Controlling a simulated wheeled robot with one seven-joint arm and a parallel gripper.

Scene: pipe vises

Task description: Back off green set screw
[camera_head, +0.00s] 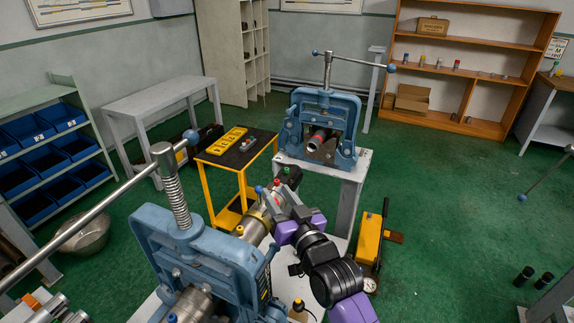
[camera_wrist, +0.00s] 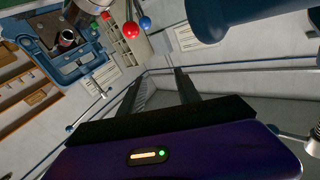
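A pipe fitting (camera_head: 256,224) sticks out from the near blue pipe vise (camera_head: 190,250), with small coloured screw heads on it. A small green head (camera_head: 285,170), which seems to be the green set screw, shows just beyond my gripper (camera_head: 272,204). Red (camera_head: 276,182), blue (camera_head: 258,189) and yellow (camera_head: 239,230) heads show close by. My wrist partly hides the fitting.
A second blue vise (camera_head: 325,125) holds a pipe on a grey stand behind. A yellow cart (camera_head: 237,150) with a yellow tray stands between the vises. The near vise's long handle (camera_head: 110,200) reaches left. A yellow machine (camera_head: 370,238) stands on the floor right of my arm.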

